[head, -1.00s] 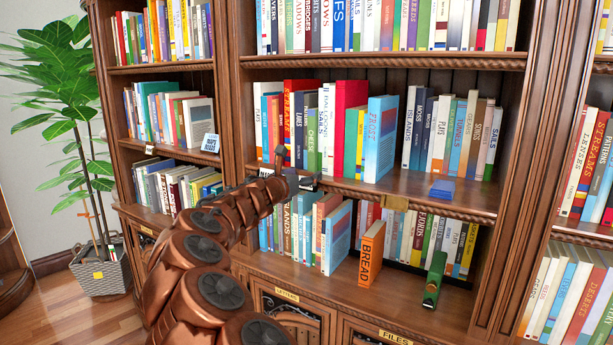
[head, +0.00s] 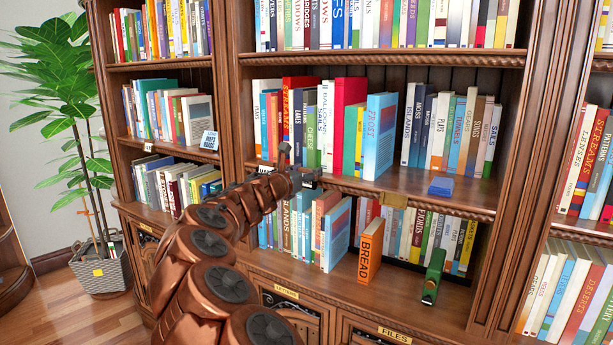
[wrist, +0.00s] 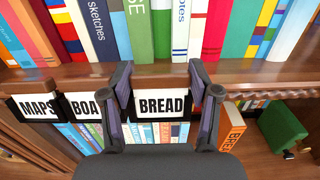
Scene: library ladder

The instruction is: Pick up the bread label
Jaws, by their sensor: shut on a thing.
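The bread label (wrist: 162,105) is a white card with black letters BREAD in a dark holder. In the wrist view it is at the front edge of a shelf, between the two fingers of my gripper (wrist: 162,92). The fingers are shut on it at its left and right sides. In the head view my gripper (head: 300,178) is at the edge of the middle shelf, and the label cannot be made out there.
MAPS (wrist: 38,107) and partly hidden BOA (wrist: 82,105) labels sit left of it. Books stand close behind. Below are an orange BREAD book (head: 370,252) and a green object (head: 433,277). A blue block (head: 441,187) lies on the middle shelf.

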